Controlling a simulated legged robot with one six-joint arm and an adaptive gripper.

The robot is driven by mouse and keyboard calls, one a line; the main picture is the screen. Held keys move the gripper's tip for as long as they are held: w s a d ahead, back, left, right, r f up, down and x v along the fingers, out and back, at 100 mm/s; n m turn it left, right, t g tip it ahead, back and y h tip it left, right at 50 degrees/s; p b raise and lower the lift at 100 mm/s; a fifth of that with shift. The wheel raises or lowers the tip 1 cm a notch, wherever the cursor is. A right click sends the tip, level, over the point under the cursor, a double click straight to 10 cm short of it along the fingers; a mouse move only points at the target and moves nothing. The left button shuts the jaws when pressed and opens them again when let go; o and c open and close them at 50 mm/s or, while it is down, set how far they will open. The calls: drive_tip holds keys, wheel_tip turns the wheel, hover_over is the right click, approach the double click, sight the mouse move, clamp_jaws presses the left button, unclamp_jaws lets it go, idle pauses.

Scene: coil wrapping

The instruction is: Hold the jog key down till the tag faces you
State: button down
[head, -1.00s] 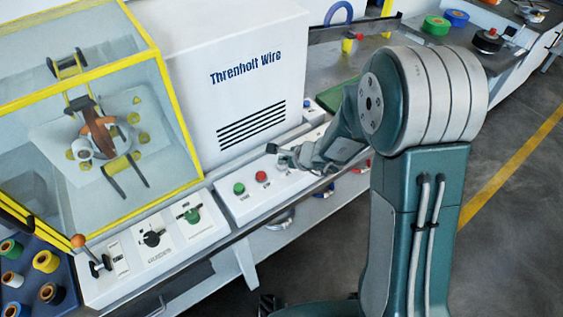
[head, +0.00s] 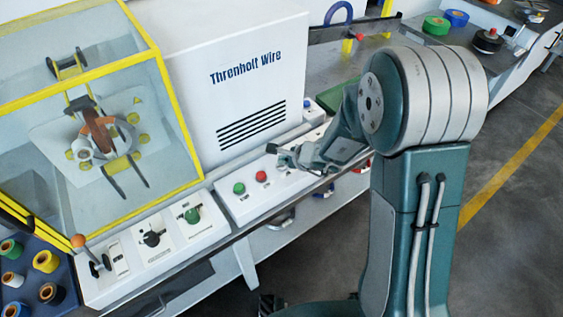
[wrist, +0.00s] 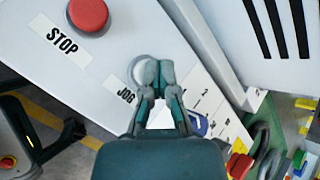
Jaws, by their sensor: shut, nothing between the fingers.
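My gripper (wrist: 153,75) is shut and empty, its fingertips over the pale round jog key (wrist: 136,68), which they partly cover. The printed JOG label lies beside it. I cannot tell how far the key is pressed. In the head view my gripper (head: 275,150) is at the right part of the control panel, and the key is hidden. Behind the yellow-framed clear guard is a ring-shaped coil (head: 125,137) with a brown wrapped part (head: 97,129). A small white round piece (head: 83,153) is at its lower left. I cannot make out a tag for certain.
A red stop button (head: 261,176) and a green button (head: 239,188) sit left of my gripper. The white machine housing (head: 235,85) rises behind the panel.

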idle(0.8)
drive_tip(key=shift+r, duration=0.9)
drive_tip(key=shift+r, duration=2.5)
